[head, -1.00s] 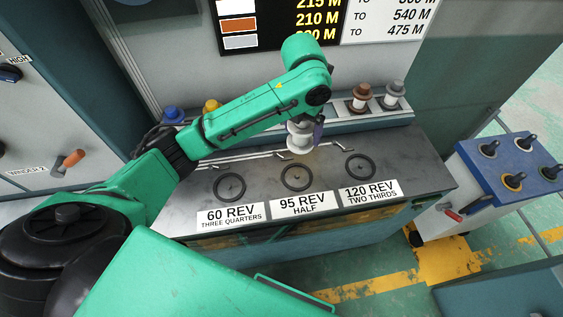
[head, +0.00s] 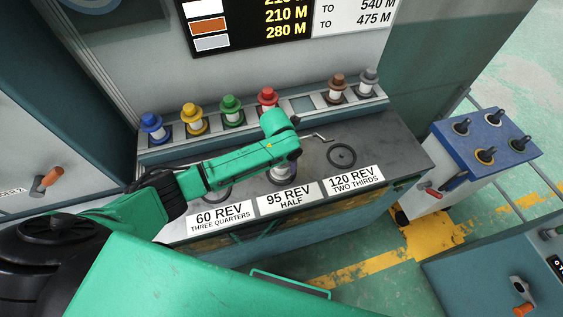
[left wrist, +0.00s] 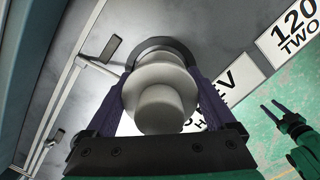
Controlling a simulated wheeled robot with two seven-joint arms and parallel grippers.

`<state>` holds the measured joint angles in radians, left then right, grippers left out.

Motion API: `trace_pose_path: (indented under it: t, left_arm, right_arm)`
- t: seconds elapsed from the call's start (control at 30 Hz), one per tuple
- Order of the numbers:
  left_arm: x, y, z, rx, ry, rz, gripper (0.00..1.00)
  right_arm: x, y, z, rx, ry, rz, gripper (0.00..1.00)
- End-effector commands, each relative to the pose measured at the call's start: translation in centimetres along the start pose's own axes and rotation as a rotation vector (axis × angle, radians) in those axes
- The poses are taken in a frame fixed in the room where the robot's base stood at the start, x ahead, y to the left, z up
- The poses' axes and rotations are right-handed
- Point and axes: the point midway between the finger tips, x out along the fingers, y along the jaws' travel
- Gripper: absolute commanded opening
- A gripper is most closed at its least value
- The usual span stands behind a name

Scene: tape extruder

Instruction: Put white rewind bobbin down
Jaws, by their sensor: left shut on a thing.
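The white rewind bobbin (left wrist: 158,100) is between the two dark fingers of my left gripper (left wrist: 160,110) in the left wrist view, and they are shut on it. It is over the middle ring (left wrist: 165,46), at the 95 REV label (head: 288,197). In the head view my left forearm hides most of the gripper, and only a bit of the bobbin (head: 283,176) shows below it. I cannot tell whether the bobbin touches the bench. My right gripper (left wrist: 271,108) shows at the right of the left wrist view, with its fingers apart and empty.
Blue (head: 153,126), yellow, green, red, brown and grey-topped bobbins stand in the rear rack, with an empty square slot (head: 303,104). The 120 REV ring (head: 341,155) is free. My arm partly covers the 60 REV ring. A blue-topped cart (head: 485,140) stands right.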

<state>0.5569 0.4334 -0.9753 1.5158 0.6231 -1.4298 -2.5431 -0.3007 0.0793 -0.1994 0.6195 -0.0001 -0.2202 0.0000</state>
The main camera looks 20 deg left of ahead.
Motion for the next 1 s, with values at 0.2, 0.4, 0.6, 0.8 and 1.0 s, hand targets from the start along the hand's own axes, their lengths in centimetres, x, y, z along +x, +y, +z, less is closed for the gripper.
trace_pose_path:
  t: [0.2, 0.4, 0.6, 0.8, 1.0]
  left_arm:
    - [0.1, 0.0, 0.0, -0.001, 0.001, 0.0, 1.0]
    - [-0.5, 0.0, 0.1, 0.0, 0.0, 0.0, 1.0]
    - [-3.7, 0.1, 0.1, 0.001, -0.004, 0.001, 1.0]
    - [-8.1, 0.0, 0.2, 0.0, -0.005, 0.0, 1.0]
    - [-11.6, 0.0, 0.1, 0.0, -0.002, 0.0, 1.0]
  right_arm:
    - [0.1, 0.0, 0.0, 0.0, 0.0, 0.0, 0.5]
    - [-0.1, 0.0, 0.0, 0.0, 0.001, 0.0, 0.5]
    - [0.0, 0.0, -0.1, -0.001, 0.001, 0.001, 0.5]
    - [0.3, 0.0, 0.0, -0.001, 0.001, 0.001, 0.5]
    - [0.6, 0.0, 0.0, -0.001, 0.001, 0.001, 0.5]
